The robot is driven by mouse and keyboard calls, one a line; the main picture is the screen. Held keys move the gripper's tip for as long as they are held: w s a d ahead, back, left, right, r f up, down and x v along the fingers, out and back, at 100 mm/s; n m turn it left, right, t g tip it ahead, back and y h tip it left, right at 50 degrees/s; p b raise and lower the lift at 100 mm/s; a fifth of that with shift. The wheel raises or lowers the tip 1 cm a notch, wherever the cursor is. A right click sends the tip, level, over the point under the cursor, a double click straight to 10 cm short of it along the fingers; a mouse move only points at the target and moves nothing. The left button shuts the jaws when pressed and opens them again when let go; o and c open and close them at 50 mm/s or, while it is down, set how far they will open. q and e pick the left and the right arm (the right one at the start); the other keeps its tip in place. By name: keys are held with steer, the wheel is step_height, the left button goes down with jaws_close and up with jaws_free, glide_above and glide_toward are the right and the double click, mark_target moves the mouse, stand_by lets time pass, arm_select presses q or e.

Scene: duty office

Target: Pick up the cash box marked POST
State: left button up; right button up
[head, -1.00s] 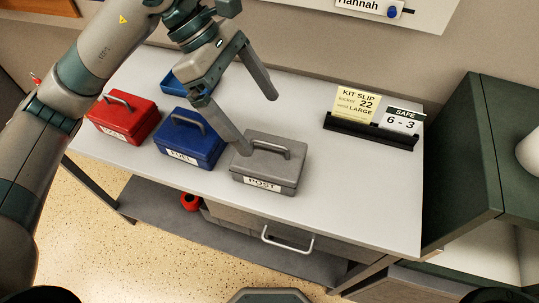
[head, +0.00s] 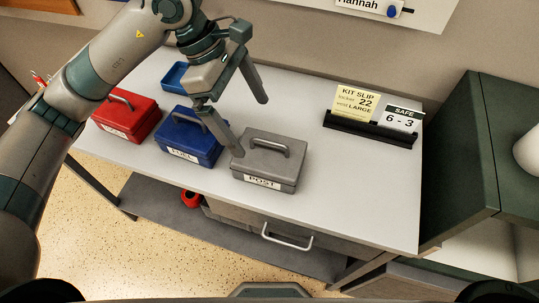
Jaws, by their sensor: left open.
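The grey cash box (head: 268,163) has a grey handle on its lid and a white POST label on its front. It sits on the light table, to the right of the other boxes. My left gripper (head: 252,128) is open and empty, with its fingers pointing down. One finger is in front of the gap between the blue and grey boxes, near the grey box's left edge. The other finger is further back, over the table behind the box. Whether the nearer finger touches the box, I cannot tell. My right gripper is not in view.
A blue box (head: 188,143) marked FUEL and a red box (head: 126,117) stand to the left. A small blue tray (head: 174,76) lies behind them. A black holder (head: 366,134) with cards stands at the back right. The table (head: 365,195) is clear on the right.

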mark_target(261, 141)
arm_select(q)
steer(key=shift+s+d+f, duration=0.15)
steer(key=shift+d+f, duration=0.15)
steer(key=shift+f, duration=0.3)
steer(key=p+x, duration=0.2)
steer(key=x, duration=0.4)
steer(key=shift+f+p, duration=0.2)
steer(key=shift+p, duration=0.15)
steer(key=shift+d+f, duration=0.1)
steer(key=shift+f, duration=0.25)
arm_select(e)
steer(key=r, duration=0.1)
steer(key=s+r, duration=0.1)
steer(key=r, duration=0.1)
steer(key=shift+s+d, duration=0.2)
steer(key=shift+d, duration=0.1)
arm_select(q)
steer(key=shift+d+f+p, duration=0.15)
steer(key=shift+f+p, duration=0.3)
steer(key=shift+p, duration=0.1)
steer(key=p+x, duration=0.2)
steer(key=x, duration=0.1)
steer(key=shift+f, duration=0.7)
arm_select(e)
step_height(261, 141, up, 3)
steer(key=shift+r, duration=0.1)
arm_select(q)
steer(key=shift+c, duration=0.6)
